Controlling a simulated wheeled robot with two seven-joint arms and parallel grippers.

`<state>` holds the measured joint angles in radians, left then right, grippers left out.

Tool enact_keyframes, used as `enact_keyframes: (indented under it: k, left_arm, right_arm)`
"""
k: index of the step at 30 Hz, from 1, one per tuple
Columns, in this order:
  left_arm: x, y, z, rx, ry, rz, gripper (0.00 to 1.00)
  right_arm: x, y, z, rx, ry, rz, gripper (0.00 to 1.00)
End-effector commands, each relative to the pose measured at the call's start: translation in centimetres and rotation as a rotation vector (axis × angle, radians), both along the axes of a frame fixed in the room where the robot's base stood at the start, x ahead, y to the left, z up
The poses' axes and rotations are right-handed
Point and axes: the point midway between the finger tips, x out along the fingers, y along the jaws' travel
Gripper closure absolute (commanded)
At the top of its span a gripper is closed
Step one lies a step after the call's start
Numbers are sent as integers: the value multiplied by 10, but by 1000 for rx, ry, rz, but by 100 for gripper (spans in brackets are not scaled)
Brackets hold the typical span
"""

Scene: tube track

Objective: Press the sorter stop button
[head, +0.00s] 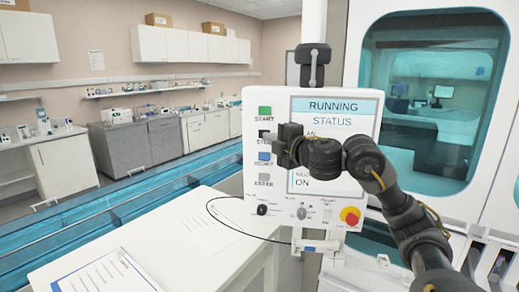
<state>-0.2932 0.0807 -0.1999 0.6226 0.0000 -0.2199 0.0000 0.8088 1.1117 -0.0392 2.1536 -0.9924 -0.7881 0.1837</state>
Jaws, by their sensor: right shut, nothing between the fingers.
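The white control panel (247,190) stands in the middle of the head view. On its left side are a green START button (265,110), a dark STOP button (264,133), a blue button (264,156) and a grey ENTER button (264,177). The panel's screen (338,106) reads RUNNING. My right gripper (277,146) is shut and empty, in front of the panel just right of the STOP label. It overlaps the label's edge in the picture; I cannot tell whether it touches the panel. My right arm hides part of the screen. My left gripper is not in view.
A red and yellow knob (350,216) and small switches line the panel's bottom. A white table (165,235) with papers stands at the lower left, a blue-edged track (110,200) behind it. A large windowed machine (360,50) is behind the panel.

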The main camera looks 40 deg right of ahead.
Motion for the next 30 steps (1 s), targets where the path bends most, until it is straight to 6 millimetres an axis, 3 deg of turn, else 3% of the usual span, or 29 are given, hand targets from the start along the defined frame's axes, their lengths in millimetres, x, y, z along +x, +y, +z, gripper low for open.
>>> enact_keyframes:
  k: [14,21,30]
  left_arm:
    - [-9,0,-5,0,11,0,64]
    - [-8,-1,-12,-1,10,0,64]
    - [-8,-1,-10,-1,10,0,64]
  right_arm:
    - [8,1,1,1,-1,15,100]
    - [19,-13,0,4,-1,10,100]
    - [17,-15,2,2,-2,5,100]
